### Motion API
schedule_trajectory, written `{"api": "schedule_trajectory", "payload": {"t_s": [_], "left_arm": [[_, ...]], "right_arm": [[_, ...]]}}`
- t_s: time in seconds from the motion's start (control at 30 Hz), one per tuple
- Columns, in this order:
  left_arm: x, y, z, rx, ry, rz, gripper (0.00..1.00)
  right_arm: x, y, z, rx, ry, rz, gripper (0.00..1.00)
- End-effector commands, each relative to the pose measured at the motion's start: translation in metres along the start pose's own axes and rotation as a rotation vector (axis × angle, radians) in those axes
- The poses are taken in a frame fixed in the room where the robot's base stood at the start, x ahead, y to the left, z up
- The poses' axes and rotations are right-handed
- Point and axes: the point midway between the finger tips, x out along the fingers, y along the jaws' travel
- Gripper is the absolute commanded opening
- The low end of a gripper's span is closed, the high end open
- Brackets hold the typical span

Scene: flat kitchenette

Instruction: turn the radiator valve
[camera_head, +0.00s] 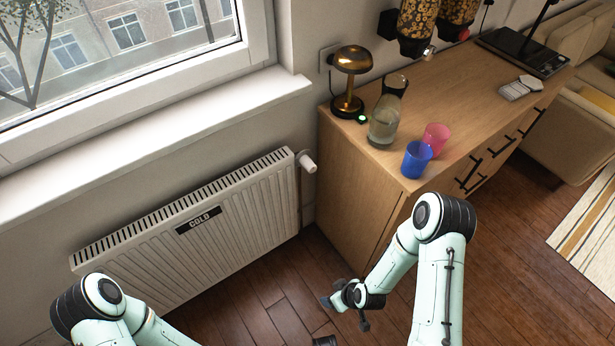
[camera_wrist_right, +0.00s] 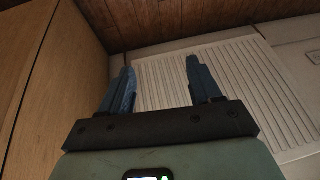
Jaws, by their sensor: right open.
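The radiator valve (camera_head: 308,163) is a small white knob at the upper right end of the white ribbed radiator (camera_head: 250,228), under the window sill. My right gripper (camera_head: 345,312) is open and empty, low over the floor in front of the cabinet and below the valve, well apart from it. In the right wrist view its two dark fingers (camera_wrist_right: 160,85) are spread, with the radiator (camera_wrist_right: 205,85) behind them; I cannot make out the valve there. My left arm shows at the lower left. A dark piece at the bottom edge may be its gripper; its jaws cannot be read.
A wooden cabinet (camera_head: 350,205) stands right of the valve, with a narrow gap between. On it are a brass lamp (camera_head: 350,75), a glass carafe (camera_head: 384,122), a blue cup (camera_head: 416,160) and a pink cup (camera_head: 436,138).

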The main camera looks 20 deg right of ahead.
Motion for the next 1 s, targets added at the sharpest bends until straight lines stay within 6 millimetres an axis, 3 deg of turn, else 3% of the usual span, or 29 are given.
{"api": "schedule_trajectory", "payload": {"t_s": [0.03,0.2,0.4,0.5,0.7,0.83,1.0], "left_arm": [[0.023,-0.010,-0.005,-0.007,0.010,-0.006,0.00],[0.070,-0.031,-0.025,-0.027,0.050,-0.022,0.00],[0.129,-0.056,-0.054,-0.045,0.093,-0.044,0.00],[0.152,-0.065,-0.067,-0.054,0.113,-0.053,0.00],[0.175,-0.074,-0.084,-0.066,0.139,-0.061,0.00],[0.177,-0.075,-0.086,-0.069,0.143,-0.063,0.00],[0.181,-0.080,-0.081,-0.076,0.123,-0.071,0.00]], "right_arm": [[0.017,0.022,-0.018,-0.165,0.083,0.052,0.63],[0.027,0.082,-0.099,-0.796,0.316,0.310,0.63],[0.008,0.131,-0.189,-1.510,0.444,0.780,0.63],[-0.010,0.143,-0.223,-1.794,0.433,1.036,0.63],[-0.042,0.150,-0.259,-2.110,0.351,1.397,0.63],[-0.050,0.149,-0.268,-2.171,0.323,1.475,0.63],[-0.044,0.150,-0.286,-2.175,0.323,1.481,0.63]]}}
